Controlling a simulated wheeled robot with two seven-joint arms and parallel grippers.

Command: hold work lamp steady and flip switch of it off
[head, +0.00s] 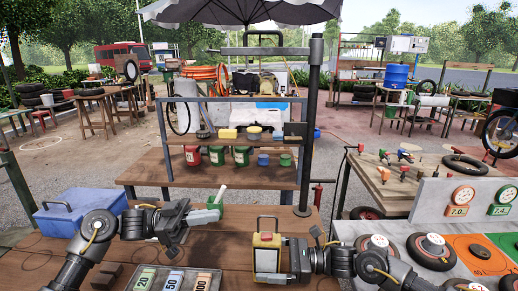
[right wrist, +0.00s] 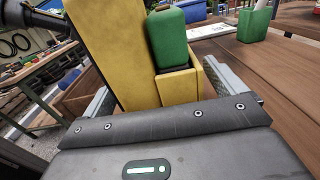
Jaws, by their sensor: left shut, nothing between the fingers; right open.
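The work lamp (head: 267,252) stands on the wooden bench, a yellow box with a pale front panel and a handle on top. In the right wrist view its yellow body (right wrist: 105,45) fills the upper middle, with a green block (right wrist: 168,40) seated at a yellow housing; I cannot tell whether this is the switch. My right gripper (head: 285,258) is open at the lamp's right side. In the right wrist view its fingers lie on either side of the yellow housing; contact is unclear. My left gripper (head: 204,216) is shut and empty, left of the lamp and apart from it.
A blue toolbox (head: 80,212) stands at the bench's left. A green container (head: 215,208) is behind my left gripper. A shelf rack (head: 235,174) with cans and a dark upright post (head: 309,130) stand behind the lamp. Numbered cards (head: 172,281) lie at the front.

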